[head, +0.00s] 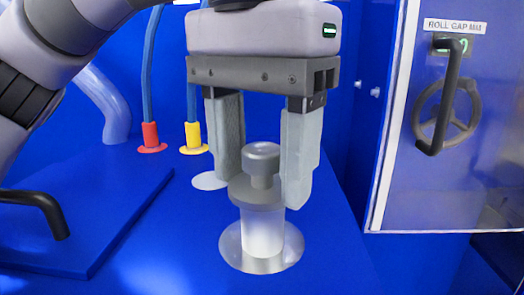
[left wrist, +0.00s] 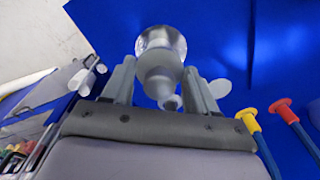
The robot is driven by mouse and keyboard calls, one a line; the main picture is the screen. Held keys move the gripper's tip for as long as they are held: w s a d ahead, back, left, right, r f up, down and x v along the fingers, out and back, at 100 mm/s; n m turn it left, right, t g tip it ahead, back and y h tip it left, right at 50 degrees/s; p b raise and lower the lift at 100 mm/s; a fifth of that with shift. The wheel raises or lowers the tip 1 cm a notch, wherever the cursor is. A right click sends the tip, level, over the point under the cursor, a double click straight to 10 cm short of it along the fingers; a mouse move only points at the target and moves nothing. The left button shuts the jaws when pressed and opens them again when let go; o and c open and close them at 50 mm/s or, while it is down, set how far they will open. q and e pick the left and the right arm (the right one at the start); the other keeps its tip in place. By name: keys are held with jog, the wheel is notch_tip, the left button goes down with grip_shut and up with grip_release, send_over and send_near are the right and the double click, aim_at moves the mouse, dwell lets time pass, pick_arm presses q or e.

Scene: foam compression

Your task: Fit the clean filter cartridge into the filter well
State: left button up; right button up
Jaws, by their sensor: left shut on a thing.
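The clean filter cartridge (head: 262,228) has a pale translucent body with a grey cap and knob on top. It stands upright, its lower end at the round metal filter well (head: 230,245) in the blue surface. I cannot tell how deep it sits. My left gripper (head: 262,170) points down with one finger on each side of the knob and is shut on the cartridge. In the left wrist view the cartridge (left wrist: 160,72) shows between the fingers of the left gripper (left wrist: 163,85), with the well's metal ring (left wrist: 178,40) beyond it. My right gripper is not in view.
A red-collared hose (head: 151,136) and a yellow-collared hose (head: 193,136) rise at the back left. A pale disc (head: 209,181) lies behind the cartridge. A raised blue panel with a black handle (head: 40,205) is at left. A door with a handwheel (head: 447,112) is at right.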

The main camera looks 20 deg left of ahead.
pick_arm(q)
jog(key=shift+s+d+f, duration=0.1)
jog(key=shift+f, duration=0.4)
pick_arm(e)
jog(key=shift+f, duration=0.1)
pick_arm(q)
jog(key=shift+s+r+p, duration=0.1)
jog(key=shift+r+p, duration=0.1)
jog(key=shift+p, duration=0.45)
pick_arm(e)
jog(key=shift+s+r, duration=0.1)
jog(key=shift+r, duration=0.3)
pick_arm(q)
jog(key=shift+r, duration=0.1)
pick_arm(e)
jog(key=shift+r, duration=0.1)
pick_arm(q)
jog(key=shift+w+r+g+p, duration=0.15)
jog(key=shift+w+g+p, duration=0.2)
jog(key=shift+g+p, duration=0.25)
jog(key=shift+w+a, duration=0.1)
jog(key=shift+a, duration=0.1)
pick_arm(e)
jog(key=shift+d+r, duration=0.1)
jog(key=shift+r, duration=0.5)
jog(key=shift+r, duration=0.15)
